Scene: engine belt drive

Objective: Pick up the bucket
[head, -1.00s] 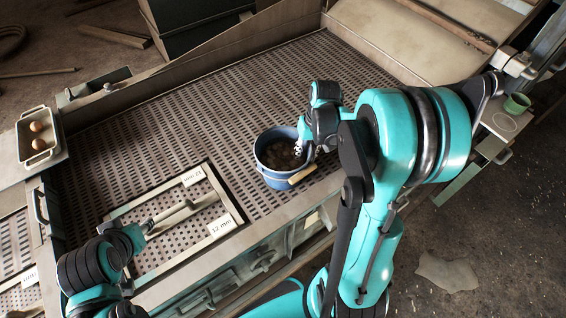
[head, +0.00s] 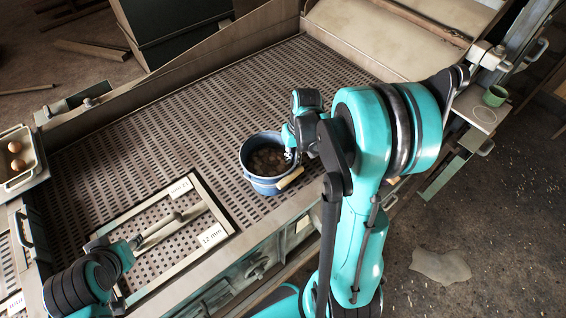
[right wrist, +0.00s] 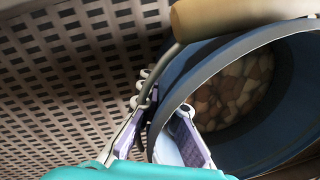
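The blue bucket (head: 247,168) stands upright on the perforated metal deck in the head view, with brownish lumps inside. Its wooden handle grip (head: 290,179) hangs at the front right side. In the right wrist view the bucket (right wrist: 275,145) fills the right side, with the grip (right wrist: 225,15) at the top. My right gripper (head: 290,146) is at the bucket's right rim. In the wrist view its fingers (right wrist: 165,108) straddle the rim, one outside and one inside, with a gap between them. My left gripper (head: 137,241) is low at the left; its fingers are unclear.
The perforated deck (head: 190,110) is mostly clear behind the bucket. A framed screen labelled 12 mm (head: 212,235) lies at front left, with a long grey piece across it. A tray (head: 30,160) with round brown items is far left. A green cup (head: 495,96) stands far right.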

